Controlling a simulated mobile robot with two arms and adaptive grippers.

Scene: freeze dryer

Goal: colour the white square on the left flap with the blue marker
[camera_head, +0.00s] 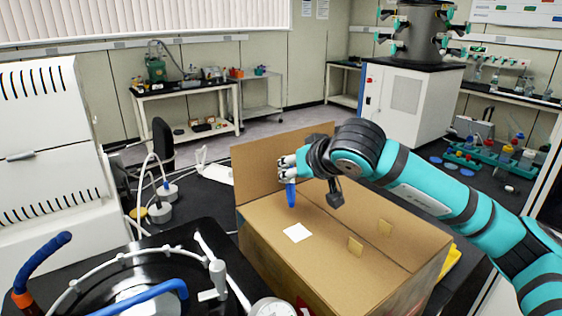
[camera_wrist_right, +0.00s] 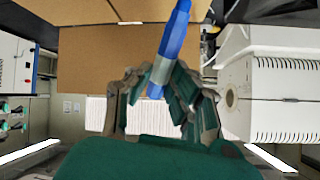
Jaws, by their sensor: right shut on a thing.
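The blue marker (camera_head: 291,194) is held by my right gripper (camera_head: 288,172), which is shut on it. The marker points down, above the cardboard box's (camera_head: 318,250) left flap, behind the white square. In the right wrist view, the blue marker (camera_wrist_right: 174,45) sticks out from between the fingers of my gripper (camera_wrist_right: 160,85). The white square (camera_head: 297,233) lies plain and white on the brown flap. The marker tip appears apart from the square. I cannot tell whether the tip touches the cardboard. My left gripper is not in view.
The box's rear flap (camera_head: 270,165) stands up behind the gripper. Two small tan tabs (camera_head: 355,247) are on the box top. Black equipment with a gauge (camera_head: 272,308) and blue hoses stands at front left. A white cabinet (camera_head: 50,150) stands farther left.

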